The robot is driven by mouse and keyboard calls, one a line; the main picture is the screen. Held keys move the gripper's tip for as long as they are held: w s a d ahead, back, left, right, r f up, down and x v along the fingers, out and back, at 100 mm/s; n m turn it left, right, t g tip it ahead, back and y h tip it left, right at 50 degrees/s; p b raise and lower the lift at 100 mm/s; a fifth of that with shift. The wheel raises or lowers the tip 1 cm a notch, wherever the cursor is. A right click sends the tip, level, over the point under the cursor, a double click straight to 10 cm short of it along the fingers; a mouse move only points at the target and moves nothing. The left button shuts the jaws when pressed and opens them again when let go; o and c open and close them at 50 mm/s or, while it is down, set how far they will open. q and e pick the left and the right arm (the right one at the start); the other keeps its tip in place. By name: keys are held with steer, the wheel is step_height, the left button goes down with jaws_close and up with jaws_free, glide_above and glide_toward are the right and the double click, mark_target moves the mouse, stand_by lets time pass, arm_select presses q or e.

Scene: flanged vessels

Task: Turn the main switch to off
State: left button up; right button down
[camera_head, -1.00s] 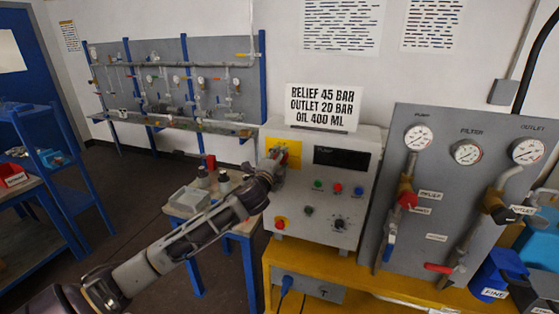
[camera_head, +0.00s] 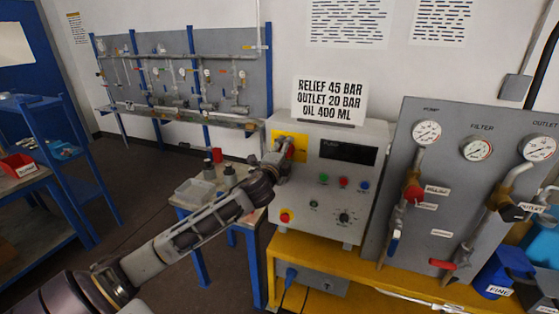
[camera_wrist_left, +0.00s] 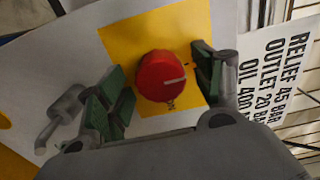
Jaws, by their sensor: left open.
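The main switch is a round red knob (camera_wrist_left: 163,76) with a pale line on it, set on a yellow plate (camera_wrist_left: 195,25). In the head view the yellow plate (camera_head: 279,143) is at the upper left of the grey control box (camera_head: 372,140), and my arm partly covers it. My left gripper (camera_wrist_left: 160,85) is open in the left wrist view, with one green-padded finger on each side of the knob. I cannot tell whether either pad touches it. In the head view my left gripper (camera_head: 284,155) is at the plate. My right gripper is not in view.
A sign (camera_head: 330,100) stands on top of the control box. A red button on a yellow base (camera_head: 286,216) is low on its front. A gauge panel (camera_head: 462,190) with valves stands to the right. A small table (camera_head: 190,193) with bottles is behind my arm.

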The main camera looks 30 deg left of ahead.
arm_select(q)
steer(key=shift+s, duration=0.15)
steer(key=v, duration=1.1)
steer(key=shift+s, duration=0.3)
stand_by(0.4)
steer(key=shift+f, duration=0.1)
stand_by(0.5)
